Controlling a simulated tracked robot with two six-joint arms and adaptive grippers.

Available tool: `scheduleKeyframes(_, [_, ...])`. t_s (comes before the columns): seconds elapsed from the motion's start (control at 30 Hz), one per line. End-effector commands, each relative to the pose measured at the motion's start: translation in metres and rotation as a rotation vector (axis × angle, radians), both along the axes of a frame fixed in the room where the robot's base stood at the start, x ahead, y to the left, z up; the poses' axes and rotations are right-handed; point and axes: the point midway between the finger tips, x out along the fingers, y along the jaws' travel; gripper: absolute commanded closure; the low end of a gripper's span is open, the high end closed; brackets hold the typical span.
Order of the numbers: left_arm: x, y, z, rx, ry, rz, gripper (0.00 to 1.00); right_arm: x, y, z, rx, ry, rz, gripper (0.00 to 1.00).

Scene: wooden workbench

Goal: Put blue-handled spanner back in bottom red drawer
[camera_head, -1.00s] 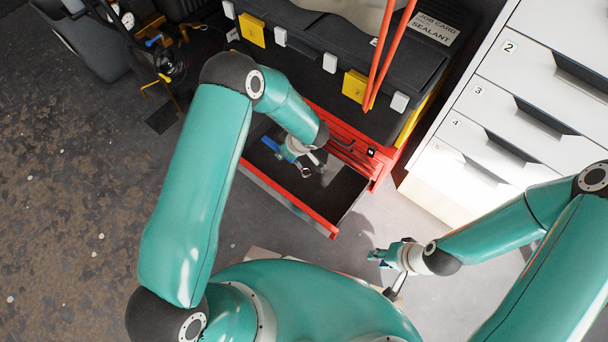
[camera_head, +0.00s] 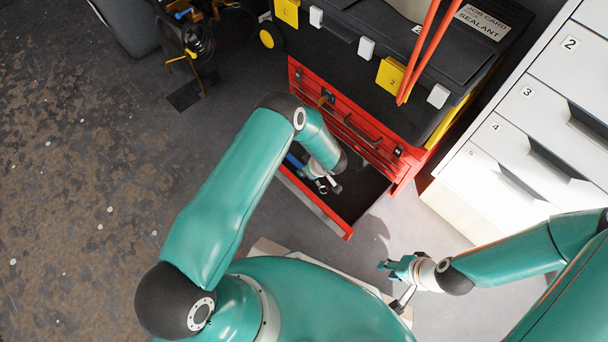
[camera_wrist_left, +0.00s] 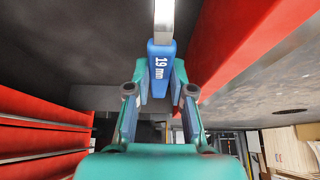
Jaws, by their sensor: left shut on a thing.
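The blue-handled spanner (camera_wrist_left: 161,62), marked 19 mm, is in my left gripper (camera_wrist_left: 160,92). Its fingers are shut on the blue handle, and the steel shaft runs up out of the left wrist view. In the head view, the blue handle (camera_head: 293,161) shows beside my left gripper (camera_head: 321,182), partly hidden by my arm. Both are over the open red drawer (camera_head: 319,216), within its outline; whether the spanner touches the drawer floor is unclear. The drawer is the lowest one seen. My right gripper (camera_head: 389,268) is apart from the drawer, low right of it; its jaw gap is unclear.
The red drawer cabinet (camera_head: 345,122) has closed drawers above, with a black toolbox (camera_head: 385,60) on top. A white numbered drawer unit (camera_head: 505,185) stands at the right. Bare floor (camera_head: 90,200) lies at the left.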

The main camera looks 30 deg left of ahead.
Motion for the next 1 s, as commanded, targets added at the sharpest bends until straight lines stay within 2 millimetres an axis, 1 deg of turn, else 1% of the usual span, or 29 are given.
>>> scheduleKeyframes(0.2, [-0.001,0.0,-0.032,0.0,0.002,0.0,1.0,0.0,0.0,-0.014,0.0,0.0,0.0,0.7])
scheduleKeyframes(0.3, [0.0,0.0,-0.041,-0.001,0.0,0.0,1.0,0.0,0.0,-0.017,0.0,0.0,0.0,0.7])
scheduleKeyframes(0.57, [0.0,0.0,-0.04,0.0,0.0,-0.001,1.0,0.0,0.0,-0.016,0.0,0.0,0.0,0.7])
scheduleKeyframes(0.67, [0.0,-0.001,-0.044,0.0,0.0,-0.001,1.0,0.0,0.0,-0.02,0.0,0.0,0.0,0.7])
scheduleKeyframes(0.7, [0.0,-0.001,-0.043,-0.001,0.001,-0.001,0.75,0.0,0.0,-0.019,0.0,0.0,0.0,0.7])
scheduleKeyframes(0.73, [0.0,-0.001,-0.042,-0.001,0.001,-0.001,0.7,0.0,0.0,-0.019,0.0,0.0,0.0,0.7])
scheduleKeyframes(0.77, [0.0,-0.001,-0.042,-0.001,0.001,-0.001,0.67,0.0,0.0,-0.019,0.0,0.0,0.0,0.7])
scheduleKeyframes(1.0, [0.0,-0.001,-0.042,-0.001,0.001,-0.002,0.67,0.0,0.0,-0.018,0.0,0.0,0.0,0.7])
